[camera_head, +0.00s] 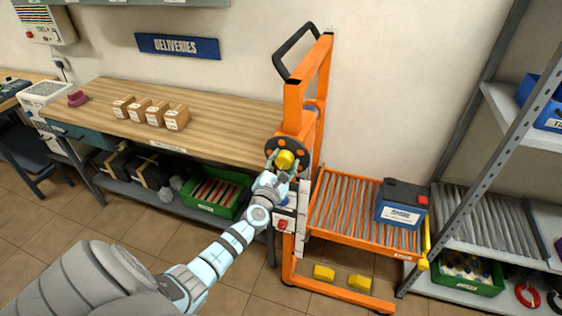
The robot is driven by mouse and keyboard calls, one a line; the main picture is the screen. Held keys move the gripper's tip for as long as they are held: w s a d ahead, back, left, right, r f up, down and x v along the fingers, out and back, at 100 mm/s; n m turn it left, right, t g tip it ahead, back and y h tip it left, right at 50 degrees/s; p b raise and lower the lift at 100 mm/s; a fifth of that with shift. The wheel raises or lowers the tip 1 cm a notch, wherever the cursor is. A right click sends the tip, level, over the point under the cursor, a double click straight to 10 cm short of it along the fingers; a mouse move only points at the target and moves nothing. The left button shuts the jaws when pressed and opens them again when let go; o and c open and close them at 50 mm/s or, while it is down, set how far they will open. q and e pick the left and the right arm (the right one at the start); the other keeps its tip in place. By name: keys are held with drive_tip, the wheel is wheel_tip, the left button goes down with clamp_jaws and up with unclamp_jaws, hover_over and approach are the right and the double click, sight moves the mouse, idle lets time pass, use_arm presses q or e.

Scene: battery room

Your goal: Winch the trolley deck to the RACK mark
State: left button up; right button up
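The orange trolley (316,85) stands beside the bench, with a roller deck (345,207) on its right side. A blue and black battery (402,204) sits at the deck's right end. On the mast is a dark round winch wheel with a yellow knob (286,159). My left gripper (281,166) is at this knob, its fingers around or beside it; whether they press on it is unclear. A pale marked strip (302,218) runs down the mast below the wheel; its lettering is too small to read, so I cannot pick out the RACK mark. My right gripper is out of view.
A wooden bench (215,127) with several small boxes stands left of the trolley, with a green crate (226,207) below. Metal shelving (458,192) with a roller shelf stands close to the deck's right end. Tiled floor is open in front.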

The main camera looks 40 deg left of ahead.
use_arm(q)
drive_tip(key=o, duration=0.4)
drive_tip(key=shift+s+f, duration=0.1)
drive_tip(key=v, duration=1.2)
